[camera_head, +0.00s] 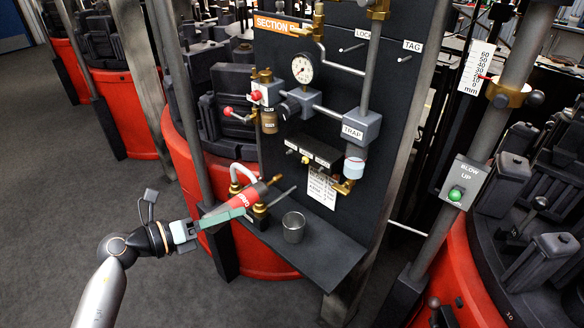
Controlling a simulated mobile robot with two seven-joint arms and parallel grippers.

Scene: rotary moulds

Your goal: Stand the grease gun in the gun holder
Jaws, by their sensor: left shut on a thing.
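The red grease gun (252,193) is held by my left gripper (238,204), which is shut on it. The gun lies tilted, close to level, with its brass end towards the right and slightly up. It is above the left part of the shelf. A small grey metal cup (293,229), which looks like the gun holder, stands upright on the shelf to the right of and below the gun. The gun and the cup are apart. The cup looks empty, though its bottom is hard to see. My right gripper is not in view.
The dark shelf (325,255) is clear to the right of the cup. Behind it is a dark panel (290,120) with a gauge (303,68), pipes and a trap (361,127). A white curved pipe (243,170) and brass fittings stand close behind the gun.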

